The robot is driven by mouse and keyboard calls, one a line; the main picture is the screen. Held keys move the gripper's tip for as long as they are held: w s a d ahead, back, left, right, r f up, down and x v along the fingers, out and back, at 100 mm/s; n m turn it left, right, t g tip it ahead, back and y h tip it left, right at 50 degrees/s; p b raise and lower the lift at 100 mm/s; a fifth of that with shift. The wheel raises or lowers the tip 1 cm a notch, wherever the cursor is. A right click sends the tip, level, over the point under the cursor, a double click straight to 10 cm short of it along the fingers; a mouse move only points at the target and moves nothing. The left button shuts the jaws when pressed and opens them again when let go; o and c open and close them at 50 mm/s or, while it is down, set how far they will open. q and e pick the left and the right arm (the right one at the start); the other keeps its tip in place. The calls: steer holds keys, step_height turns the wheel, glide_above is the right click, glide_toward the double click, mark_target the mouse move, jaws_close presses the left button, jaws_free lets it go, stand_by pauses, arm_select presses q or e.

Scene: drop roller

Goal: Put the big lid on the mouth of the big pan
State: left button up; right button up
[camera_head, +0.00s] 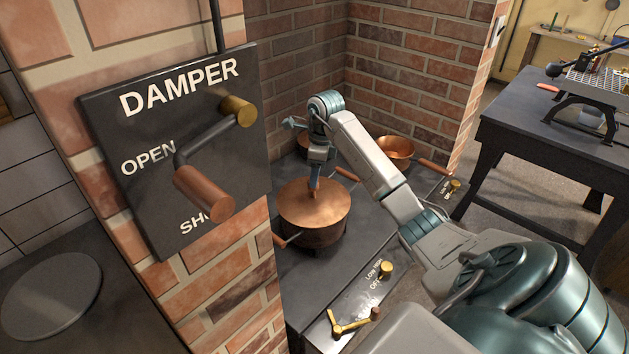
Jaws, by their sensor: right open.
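The big lid (330,207), a round copper disc, lies over the mouth of the big pan (315,237) on the dark stove top. It covers the opening and looks about level; whether its rim sits flush all round is too small to tell. My right gripper (314,186) points down at the middle of the lid, around or just above its handle. It is open; the fingers and wrist partly hide the handle. My left gripper is out of view.
A smaller copper pan (396,150) stands at the back right of the stove (350,255). Brass knobs (385,270) line the stove's front. A brick pillar with a black damper plate (120,190) and copper-handled lever stands close at left. A dark table (530,130) is at right.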

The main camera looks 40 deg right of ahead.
step_height(320, 180, up, 3)
steer(key=shift+d+f, duration=0.15)
step_height(320, 180, up, 6)
steer(key=p, duration=0.7)
steer(key=shift+s+d+r, duration=0.2)
steer(key=shift+s, duration=0.2)
